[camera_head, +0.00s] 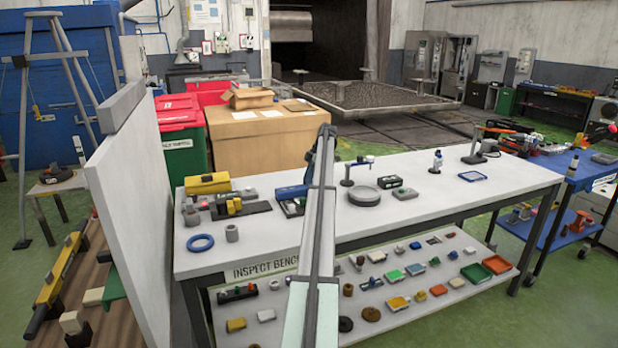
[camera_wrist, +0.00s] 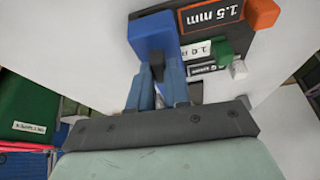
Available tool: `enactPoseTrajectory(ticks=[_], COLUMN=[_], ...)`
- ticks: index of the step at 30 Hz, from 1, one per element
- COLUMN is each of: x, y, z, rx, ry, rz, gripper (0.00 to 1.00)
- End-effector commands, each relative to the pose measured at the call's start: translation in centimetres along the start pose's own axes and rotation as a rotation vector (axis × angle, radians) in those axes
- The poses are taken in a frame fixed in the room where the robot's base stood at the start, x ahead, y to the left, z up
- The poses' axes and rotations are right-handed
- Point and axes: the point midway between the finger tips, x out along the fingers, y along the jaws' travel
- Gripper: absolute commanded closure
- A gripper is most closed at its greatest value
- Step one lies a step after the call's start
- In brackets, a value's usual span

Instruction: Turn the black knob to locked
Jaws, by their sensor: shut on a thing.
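In the wrist view, my gripper (camera_wrist: 158,84) has its two blue fingers closed around a small black knob (camera_wrist: 157,64). The knob sits against a blue block (camera_wrist: 154,32) on a dark base. Only its top shows between the fingers; the rest is hidden. I cannot read which way the knob is turned, and no locked mark is legible. In the head view, my arm runs up the middle and hides the fingertips and the knob. Part of a blue and dark device (camera_head: 290,193) shows just left of my arm on the bench.
The white bench (camera_head: 430,205) holds a yellow-topped item (camera_head: 208,183), a blue ring (camera_head: 200,243) and a round grey base (camera_head: 364,196). A pale upright panel (camera_head: 140,190) stands left.

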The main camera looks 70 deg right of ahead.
Motion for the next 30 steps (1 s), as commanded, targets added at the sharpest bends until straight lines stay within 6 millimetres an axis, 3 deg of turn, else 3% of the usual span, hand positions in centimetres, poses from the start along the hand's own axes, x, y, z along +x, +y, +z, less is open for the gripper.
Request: enactPoseTrajectory(ticks=[9,24,25,30], x=[0.00,0.00,0.00,0.00], y=[0.10,0.07,0.07,0.07], z=[0.05,0.04,0.04,0.03], rx=[-0.096,-0.113,-0.113,-0.112], ry=[-0.002,-0.002,-0.002,-0.002], rz=[-0.040,-0.046,-0.046,-0.046], gripper=[1.00,1.00,0.82,0.66])
